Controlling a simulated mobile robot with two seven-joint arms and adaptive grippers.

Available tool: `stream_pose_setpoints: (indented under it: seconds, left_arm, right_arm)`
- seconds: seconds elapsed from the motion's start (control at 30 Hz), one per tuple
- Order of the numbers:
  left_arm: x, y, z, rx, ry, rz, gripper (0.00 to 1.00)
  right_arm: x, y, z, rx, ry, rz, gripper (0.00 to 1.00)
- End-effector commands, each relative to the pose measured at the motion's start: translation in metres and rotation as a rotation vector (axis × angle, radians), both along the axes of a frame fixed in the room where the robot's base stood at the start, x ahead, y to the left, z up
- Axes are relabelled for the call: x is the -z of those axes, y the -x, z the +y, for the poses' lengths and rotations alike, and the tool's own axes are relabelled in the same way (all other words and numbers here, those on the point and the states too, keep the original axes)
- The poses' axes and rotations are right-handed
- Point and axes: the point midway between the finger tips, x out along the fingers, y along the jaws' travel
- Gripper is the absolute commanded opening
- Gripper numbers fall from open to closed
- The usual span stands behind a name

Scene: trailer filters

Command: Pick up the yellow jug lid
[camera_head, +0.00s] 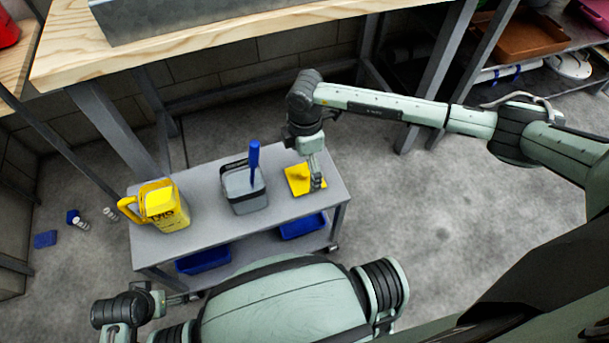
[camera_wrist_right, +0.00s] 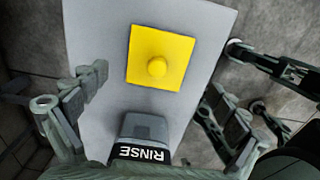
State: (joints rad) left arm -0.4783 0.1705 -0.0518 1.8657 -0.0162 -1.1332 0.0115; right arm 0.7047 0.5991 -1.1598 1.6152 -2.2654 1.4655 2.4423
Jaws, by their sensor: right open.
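The yellow square lid (camera_head: 296,180) lies flat on the right part of the grey cart's top. In the right wrist view the lid (camera_wrist_right: 143,50) shows a round knob in its middle. My right gripper (camera_head: 316,183) points down at the lid's right side in the head view; I cannot tell whether it touches. In the wrist view its fingers (camera_wrist_right: 155,84) are spread wide, with nothing between them. The yellow jug (camera_head: 165,208) stands upright at the cart's left end. My left gripper (camera_head: 178,298) is at the lower left, partly hidden, its jaws unclear.
The grey cart (camera_head: 212,218) has blue bins (camera_head: 204,259) on its lower shelf. A grey bucket (camera_head: 243,192) with a blue-handled tool stands mid-cart; its RINSE label shows in the wrist view. A wooden workbench (camera_head: 205,40) is behind. Small blue and white items lie on the floor at left.

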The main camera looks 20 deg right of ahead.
Motion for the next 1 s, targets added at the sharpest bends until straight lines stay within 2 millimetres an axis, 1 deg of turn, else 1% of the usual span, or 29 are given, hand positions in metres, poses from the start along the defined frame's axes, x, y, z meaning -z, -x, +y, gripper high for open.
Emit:
stream_pose_setpoints:
  seconds: [0.03, 0.1, 0.2, 0.3, 0.5, 1.0]
  left_arm:
    - [0.000, 0.000, 0.000, 0.000, 0.000, 0.001, 0.89]
    - [0.001, 0.000, 0.000, 0.000, 0.000, 0.001, 0.89]
    - [0.000, 0.000, 0.000, 0.000, 0.000, -0.001, 0.89]
    - [-0.001, -0.001, 0.000, 0.000, 0.000, -0.001, 0.89]
    - [-0.001, 0.000, 0.000, 0.000, 0.000, 0.000, 0.89]
    - [-0.001, 0.000, 0.000, 0.000, 0.000, 0.000, 0.89]
  right_arm:
    - [0.009, -0.002, -0.002, 0.002, 0.002, 0.003, 0.98]
    - [0.020, -0.003, -0.002, 0.001, 0.000, 0.003, 0.98]
    - [0.031, -0.003, -0.001, -0.001, -0.002, 0.003, 0.98]
    - [0.035, -0.003, -0.002, -0.001, -0.003, 0.001, 0.98]
    - [0.035, -0.003, -0.001, -0.002, -0.003, 0.001, 0.98]
    - [0.036, -0.003, -0.002, -0.002, -0.003, 0.001, 0.36]
